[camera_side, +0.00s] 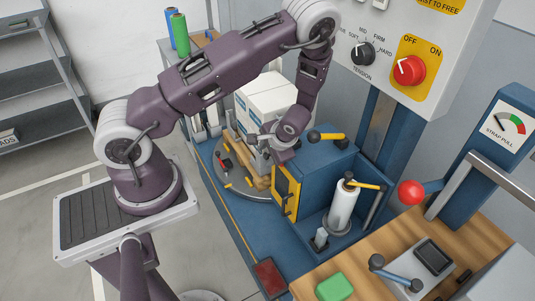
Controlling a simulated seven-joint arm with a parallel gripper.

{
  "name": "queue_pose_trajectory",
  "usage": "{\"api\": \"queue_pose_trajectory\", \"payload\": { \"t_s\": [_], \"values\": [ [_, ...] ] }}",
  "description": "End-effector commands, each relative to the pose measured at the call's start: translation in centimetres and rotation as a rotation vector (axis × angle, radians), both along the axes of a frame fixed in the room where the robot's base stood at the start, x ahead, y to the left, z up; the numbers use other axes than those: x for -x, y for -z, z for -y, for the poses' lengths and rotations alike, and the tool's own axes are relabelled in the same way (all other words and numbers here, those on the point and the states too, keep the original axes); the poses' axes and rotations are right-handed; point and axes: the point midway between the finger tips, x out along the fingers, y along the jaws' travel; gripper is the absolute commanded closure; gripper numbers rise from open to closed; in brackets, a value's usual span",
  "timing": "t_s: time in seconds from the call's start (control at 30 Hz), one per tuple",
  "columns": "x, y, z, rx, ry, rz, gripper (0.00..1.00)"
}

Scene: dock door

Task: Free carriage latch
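The blue carriage (318,172) stands on the blue machine bed, right of the turntable. A yellow lever with a black knob (327,136) lies across its top. Another yellow lever (366,185) sits above the white film roll (343,206) on the carriage's right side. I cannot tell which of these is the latch. My gripper (276,151) points down just left of the carriage's top, in front of the white boxes. It appears apart from both levers. Its fingers are small and partly hidden, so their opening is unclear.
White boxes (265,100) stand on a pallet on the round turntable (262,190). A yellow-framed panel (286,190) is on the carriage's left face. The control panel (408,55) with a red knob is above right. A wooden bench (385,245) holds a green block (334,287) in front.

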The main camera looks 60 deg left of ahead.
Motion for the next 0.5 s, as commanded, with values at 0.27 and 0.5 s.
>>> {"api": "queue_pose_trajectory", "payload": {
  "t_s": [0.27, 0.5],
  "values": [
    [-0.1, -0.7, 0.5, 0.002, -0.001, 0.004, 0.59],
    [-0.1, -4.8, 2.9, 0.002, 0.001, 0.005, 0.59]
  ]
}}
